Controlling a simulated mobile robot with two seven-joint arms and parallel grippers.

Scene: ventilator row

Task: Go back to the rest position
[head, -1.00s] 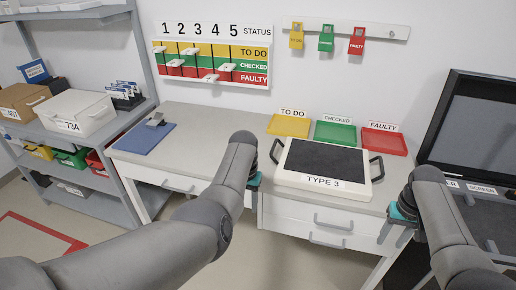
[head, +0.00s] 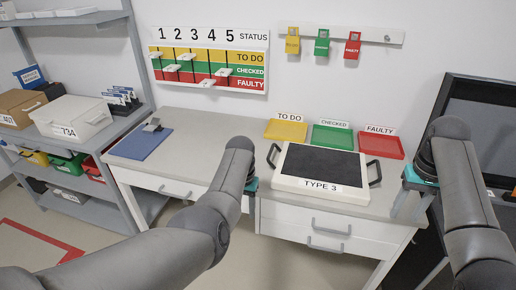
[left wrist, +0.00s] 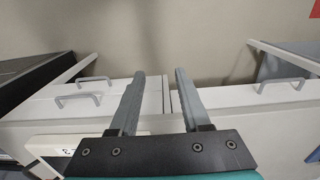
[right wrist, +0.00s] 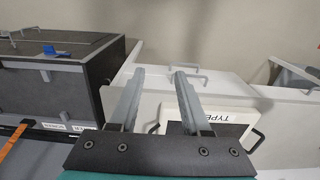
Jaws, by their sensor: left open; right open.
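My left gripper (head: 250,186) hangs in front of the bench's front edge, left of the white TYPE 3 case (head: 345,195). In the left wrist view its two fingers (left wrist: 160,73) are apart with nothing between them. My right gripper (head: 406,200) is over the right end of the bench, right of the case. In the right wrist view its fingers (right wrist: 160,73) are apart and empty. The case lies on the bench with its dark top and black side handles showing, and both grippers look clear of it in the head view.
Yellow (head: 286,130), green (head: 333,138) and red (head: 381,146) trays stand behind the case. A blue mat (head: 138,146) lies on the bench's left. A shelf (head: 110,192) stands at left, a dark screen (head: 490,130) at right. The bench drawers (head: 325,228) are closed.

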